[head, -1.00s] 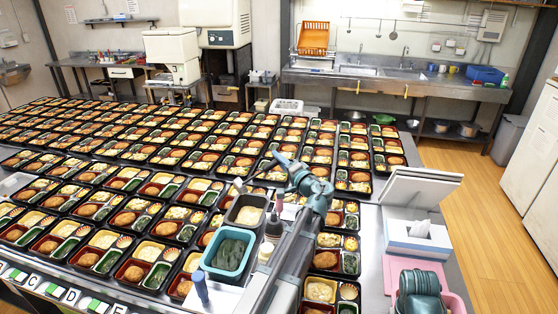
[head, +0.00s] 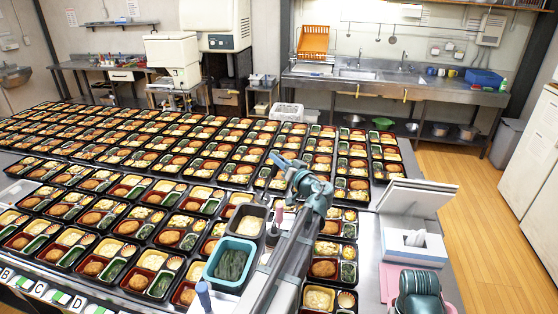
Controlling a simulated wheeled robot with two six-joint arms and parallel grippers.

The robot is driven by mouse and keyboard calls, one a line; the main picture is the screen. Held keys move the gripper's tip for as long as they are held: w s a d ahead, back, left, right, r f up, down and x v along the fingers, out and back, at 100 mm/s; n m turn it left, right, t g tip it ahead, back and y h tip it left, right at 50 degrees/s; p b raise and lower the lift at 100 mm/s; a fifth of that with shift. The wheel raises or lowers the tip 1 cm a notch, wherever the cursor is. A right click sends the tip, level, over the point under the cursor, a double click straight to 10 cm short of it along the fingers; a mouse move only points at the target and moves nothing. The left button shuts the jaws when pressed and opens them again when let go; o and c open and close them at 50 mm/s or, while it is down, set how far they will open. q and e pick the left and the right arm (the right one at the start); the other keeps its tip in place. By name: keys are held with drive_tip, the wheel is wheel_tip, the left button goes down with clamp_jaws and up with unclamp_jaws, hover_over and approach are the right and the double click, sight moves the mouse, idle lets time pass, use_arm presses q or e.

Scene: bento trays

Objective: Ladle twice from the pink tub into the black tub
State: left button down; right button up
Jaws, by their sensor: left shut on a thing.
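My left arm reaches up from the bottom middle, and its teal gripper (head: 276,160) is shut on a thin thing over the bento trays. That thing is too small to make out surely as a ladle. A dark tub (head: 262,211) with pale food stands just left of the arm, below the gripper. A pink thing (head: 388,278) shows at the lower right, partly hidden by rounded teal shapes; I cannot tell whether it is the pink tub.
A teal tub (head: 210,269) of dark greens stands in front of the dark tub. Filled bento trays (head: 110,200) cover most of the table. A tissue box (head: 412,247) stands at the right. Dark bottles stand close beside my left arm.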

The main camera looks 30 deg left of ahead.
use_arm(q)
wheel_tip(320, 180, up, 2)
drive_tip(key=n+p, duration=0.1)
drive_tip(key=n, duration=0.2)
drive_tip(key=shift+r+n+p, duration=0.2)
drive_tip(key=shift+n+p, duration=0.15)
drive_tip(key=shift+n, duration=0.05)
drive_tip(key=shift+r+n+p, duration=0.3)
drive_tip(key=shift+n, duration=0.5)
drive_tip(key=shift+f, duration=0.1)
